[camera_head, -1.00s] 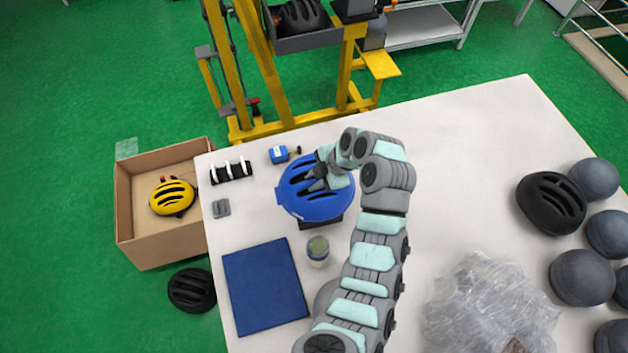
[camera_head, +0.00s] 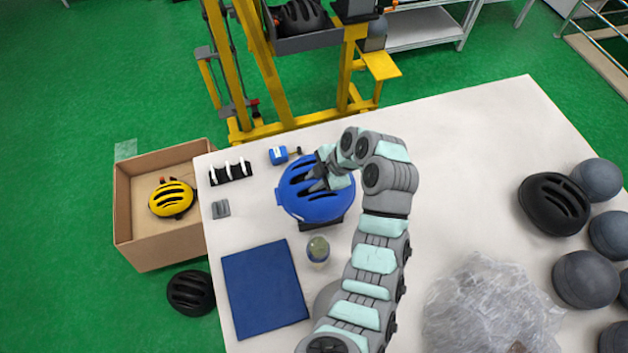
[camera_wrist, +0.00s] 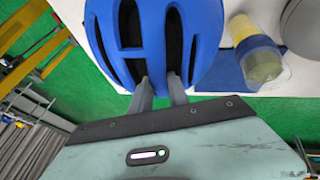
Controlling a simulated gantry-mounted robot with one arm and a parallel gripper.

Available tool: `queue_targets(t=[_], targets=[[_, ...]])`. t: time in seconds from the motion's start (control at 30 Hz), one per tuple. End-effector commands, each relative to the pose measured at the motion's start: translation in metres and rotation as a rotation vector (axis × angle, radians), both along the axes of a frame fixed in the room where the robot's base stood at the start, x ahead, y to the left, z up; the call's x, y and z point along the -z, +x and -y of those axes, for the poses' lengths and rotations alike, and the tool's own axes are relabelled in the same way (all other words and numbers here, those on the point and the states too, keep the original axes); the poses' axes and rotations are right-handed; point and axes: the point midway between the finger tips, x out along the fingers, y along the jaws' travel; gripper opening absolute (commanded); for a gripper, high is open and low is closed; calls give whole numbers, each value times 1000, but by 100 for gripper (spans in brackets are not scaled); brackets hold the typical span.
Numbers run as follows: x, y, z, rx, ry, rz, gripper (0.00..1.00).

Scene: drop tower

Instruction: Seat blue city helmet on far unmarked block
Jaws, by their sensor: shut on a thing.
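The blue helmet (camera_head: 318,205) is at the left-middle of the white table. My gripper (camera_head: 318,177) is shut on it, with the fingers in its top vents. In the wrist view the blue helmet (camera_wrist: 205,45) fills the upper middle, and my gripper (camera_wrist: 160,88) grips a rib between two vents. A dark base (camera_head: 325,224) shows under the helmet's lower edge; I cannot tell what it is or whether they touch. Several dark grey rounded blocks stand at the table's right edge, among them one at the back (camera_head: 597,179); no markings are readable on them.
A black helmet (camera_head: 553,205) sits beside the grey blocks. Clear plastic wrap (camera_head: 480,310) lies at front right. A jar (camera_head: 317,250), blue mat (camera_head: 265,288) and blue tool (camera_head: 279,155) lie near the helmet. The yellow tower (camera_head: 270,80) stands behind the table. The table's middle right is clear.

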Motion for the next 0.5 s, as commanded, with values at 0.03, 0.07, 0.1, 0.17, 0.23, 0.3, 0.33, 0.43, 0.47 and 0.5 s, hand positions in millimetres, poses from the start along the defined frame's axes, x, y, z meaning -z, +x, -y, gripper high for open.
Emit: queue_targets(t=[0.03, 0.07, 0.1, 0.17, 0.23, 0.3, 0.33, 0.43, 0.47, 0.5], targets=[[4, -1, 2, 5, -5, -2, 0], [4, -1, 2, 5, -5, -2, 0], [4, -1, 2, 5, -5, -2, 0], [4, -1, 2, 6, -5, -3, 0], [4, -1, 3, 6, -5, -4, 0], [4, -1, 3, 6, -5, -4, 0], [5, -1, 3, 6, -5, -4, 22], [5, -1, 3, 5, -6, -5, 31], [5, -1, 3, 6, -5, -5, 33], [5, -1, 3, 6, -6, -6, 36]])
